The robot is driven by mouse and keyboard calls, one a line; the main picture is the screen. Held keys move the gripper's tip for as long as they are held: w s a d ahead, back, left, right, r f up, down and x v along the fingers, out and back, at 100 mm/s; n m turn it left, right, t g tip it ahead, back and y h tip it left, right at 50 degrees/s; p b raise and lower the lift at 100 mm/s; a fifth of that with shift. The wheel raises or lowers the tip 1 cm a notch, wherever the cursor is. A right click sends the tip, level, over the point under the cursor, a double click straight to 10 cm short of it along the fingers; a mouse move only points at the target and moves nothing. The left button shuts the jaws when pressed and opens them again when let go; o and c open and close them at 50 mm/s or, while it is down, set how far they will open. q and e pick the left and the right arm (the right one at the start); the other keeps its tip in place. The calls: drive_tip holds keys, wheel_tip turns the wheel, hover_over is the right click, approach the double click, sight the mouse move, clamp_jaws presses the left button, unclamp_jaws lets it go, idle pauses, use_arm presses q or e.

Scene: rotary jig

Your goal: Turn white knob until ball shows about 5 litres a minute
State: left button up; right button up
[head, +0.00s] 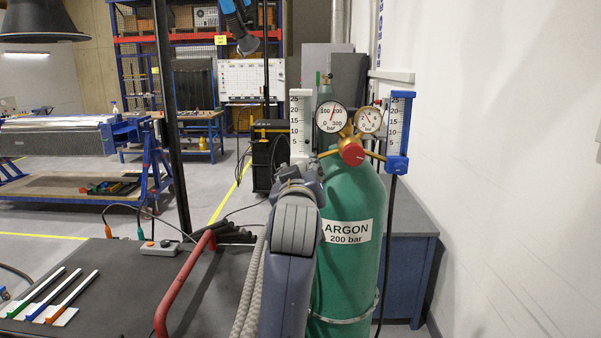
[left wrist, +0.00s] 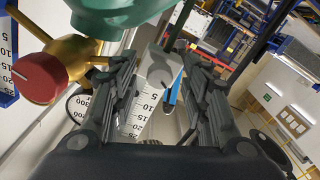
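The white flowmeter (head: 300,112), with a 5 to 25 scale, stands left of the pressure gauges on the green argon cylinder (head: 346,270). My left gripper (head: 298,172) is just below it and hides its lower end. In the left wrist view the flowmeter appears upside down, its scale (left wrist: 139,112) below a whitish block (left wrist: 160,68). That block lies between the parted fingers of my left gripper (left wrist: 160,66); I see no clear contact. My right gripper is not in view.
A blue flowmeter (head: 398,130) stands on the right side of the regulator, and a red knob (head: 352,154) is at its middle. The red knob (left wrist: 40,78) is close to the left finger in the left wrist view. A white wall (head: 510,180) bounds the right.

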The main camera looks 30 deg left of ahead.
use_arm(q)
drive_tip(key=v, duration=1.2)
idle(0.3)
